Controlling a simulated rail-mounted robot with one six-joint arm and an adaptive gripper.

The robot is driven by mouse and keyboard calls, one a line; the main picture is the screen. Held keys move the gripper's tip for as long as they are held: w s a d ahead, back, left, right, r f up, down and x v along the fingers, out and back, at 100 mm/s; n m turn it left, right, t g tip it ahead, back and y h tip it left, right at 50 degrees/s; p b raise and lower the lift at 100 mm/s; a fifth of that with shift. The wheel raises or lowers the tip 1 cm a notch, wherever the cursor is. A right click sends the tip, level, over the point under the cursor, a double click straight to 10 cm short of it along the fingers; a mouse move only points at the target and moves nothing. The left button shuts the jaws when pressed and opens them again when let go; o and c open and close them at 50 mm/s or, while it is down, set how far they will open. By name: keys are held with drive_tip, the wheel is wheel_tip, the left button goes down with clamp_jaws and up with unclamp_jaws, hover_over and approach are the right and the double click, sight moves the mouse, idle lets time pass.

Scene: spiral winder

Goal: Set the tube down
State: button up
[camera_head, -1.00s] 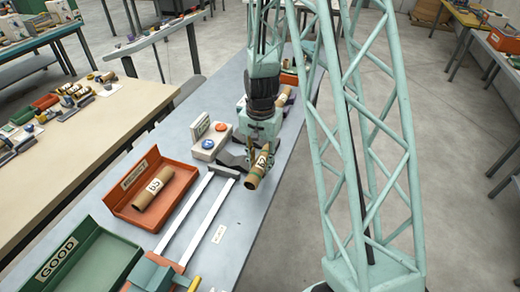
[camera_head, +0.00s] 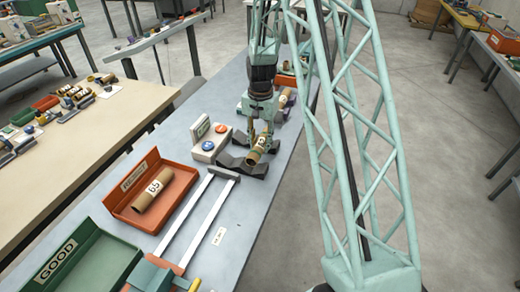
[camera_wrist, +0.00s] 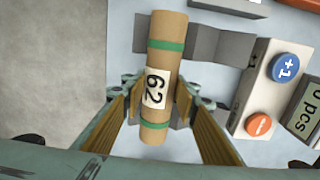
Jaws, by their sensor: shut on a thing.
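My gripper (camera_head: 260,136) is shut on a brown cardboard tube (camera_head: 255,153).
A counter box (camera_head: 210,144) with blue and red buttons stands just left of the cradle. An orange reject tray (camera_head: 183,190) holds another labelled tube (camera_head: 153,190). A green GOOD tray (camera_head: 105,262) and a measuring rail (camera_head: 190,222) are nearer. Another tube (camera_head: 284,98) lies behind my gripper.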

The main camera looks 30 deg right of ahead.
sight(260, 140)
idle(0.3)
drive_tip(key=shift+w+d, duration=0.25)
drive_tip(key=shift+w, duration=0.2)
drive_tip(key=shift+f, duration=1.8)
drive_tip(key=shift+f+b, duration=0.4)
drive_tip(key=shift+b, duration=0.1)
drive_tip(key=o, duration=0.8)
drive_tip(key=shift+o, duration=0.2)
drive_tip(key=shift+r, duration=0.15)
drive_tip(key=shift+s+r+p, duration=0.1)
drive_tip(key=shift+r+p, duration=0.75)
drive_tip(key=shift+r, duration=5.4)
